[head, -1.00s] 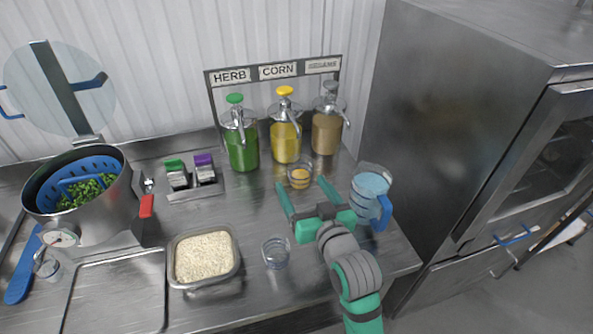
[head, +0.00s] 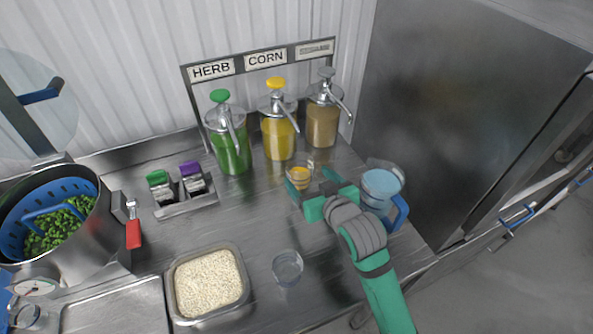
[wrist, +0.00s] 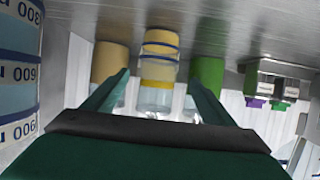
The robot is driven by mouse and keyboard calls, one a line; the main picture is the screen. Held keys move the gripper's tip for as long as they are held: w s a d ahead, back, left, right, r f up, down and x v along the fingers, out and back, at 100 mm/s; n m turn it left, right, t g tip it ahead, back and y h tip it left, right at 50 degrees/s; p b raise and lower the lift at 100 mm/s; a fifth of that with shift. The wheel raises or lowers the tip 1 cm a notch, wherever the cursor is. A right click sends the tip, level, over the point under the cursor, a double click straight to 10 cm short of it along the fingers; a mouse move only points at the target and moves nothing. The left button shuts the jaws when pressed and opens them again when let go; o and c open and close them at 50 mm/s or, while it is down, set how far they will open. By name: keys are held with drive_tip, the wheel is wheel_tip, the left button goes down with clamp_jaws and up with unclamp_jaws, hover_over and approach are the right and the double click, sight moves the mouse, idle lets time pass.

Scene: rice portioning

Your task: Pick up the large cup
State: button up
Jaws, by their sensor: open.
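Which cup counts as the large one is not marked. In the wrist view, which is upside down, the cup (wrist: 160,48) with blue bands lies in line with the gap between the fingers (wrist: 159,78). I cannot tell whether they touch it. An empty-looking clear cup (head: 287,268) stands nearer the front edge.
A blue-handled measuring jug (head: 382,186) stands close right of my gripper. Behind are the herb (head: 230,148), corn (head: 278,133) and sesame (head: 322,122) dispensers. A rice tray (head: 243,298) and a pot (head: 95,230) stand left. The counter's middle is clear.

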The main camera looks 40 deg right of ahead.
sight(295, 162)
drive_tip(key=shift+d+x, duration=0.15)
drive_tip(key=shift+x, duration=2)
drive_tip(key=shift+d+x, duration=0.1)
drive_tip(key=shift+x, duration=2)
drive_tip(key=shift+s+f, duration=0.1)
drive_tip(key=shift+c, duration=0.4)
drive_tip(key=c, duration=1.3)
drive_tip(key=shift+o, duration=0.2)
